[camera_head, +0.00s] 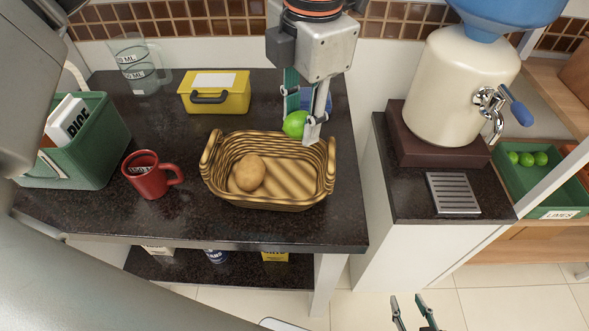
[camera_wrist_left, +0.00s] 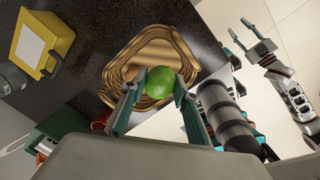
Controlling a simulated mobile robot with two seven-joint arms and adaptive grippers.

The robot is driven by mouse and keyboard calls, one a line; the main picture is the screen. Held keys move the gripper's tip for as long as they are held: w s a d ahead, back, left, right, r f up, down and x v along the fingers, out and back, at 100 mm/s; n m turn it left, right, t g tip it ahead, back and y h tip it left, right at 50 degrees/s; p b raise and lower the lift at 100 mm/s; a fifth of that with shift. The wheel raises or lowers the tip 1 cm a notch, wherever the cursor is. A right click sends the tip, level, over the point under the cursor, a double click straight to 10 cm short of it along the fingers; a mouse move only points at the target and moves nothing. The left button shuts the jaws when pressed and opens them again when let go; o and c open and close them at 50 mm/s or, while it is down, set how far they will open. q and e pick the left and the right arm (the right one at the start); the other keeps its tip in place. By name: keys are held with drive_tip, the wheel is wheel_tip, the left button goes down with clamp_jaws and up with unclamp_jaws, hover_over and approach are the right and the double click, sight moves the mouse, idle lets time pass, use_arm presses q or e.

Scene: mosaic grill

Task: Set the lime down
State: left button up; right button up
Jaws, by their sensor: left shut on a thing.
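My left gripper (camera_head: 304,126) is shut on a green lime (camera_head: 294,124), held at the back right rim of a striped wicker basket (camera_head: 225,196). Whether the lime touches the basket I cannot tell. In the left wrist view the lime (camera_wrist_left: 160,81) sits between the two fingertips of my left gripper (camera_wrist_left: 157,88), with the basket (camera_wrist_left: 148,45) beyond it. A brown potato (camera_head: 247,173) lies in the left part of the basket. My right gripper (camera_head: 413,312) is at the bottom of the head view, its fingers apart and empty; it also shows in the left wrist view (camera_wrist_left: 250,34).
On the dark counter (camera_head: 200,228) are a red mug (camera_head: 150,180), a yellow box (camera_head: 214,95), a glass pitcher (camera_head: 138,65) and a green bin (camera_head: 90,150). A cream dispenser (camera_head: 450,85) and a green crate of limes (camera_head: 550,178) stand right. The counter's front strip is clear.

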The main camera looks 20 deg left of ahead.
sight(299, 182)
use_arm(q)
wheel_tip(299, 182, down, 13)
drive_tip(key=shift+r, duration=0.1)
idle(0.4)
drive_tip(key=shift+f+b, duration=0.25)
drive_tip(key=shift+b, duration=0.05)
drive_tip(key=o, duration=1.1)
drive_tip(key=shift+r, duration=0.1)
drive_tip(key=r, duration=1.2)
drive_tip(key=shift+s+d+r, duration=0.1)
drive_tip(key=shift+s+d, duration=0.3)
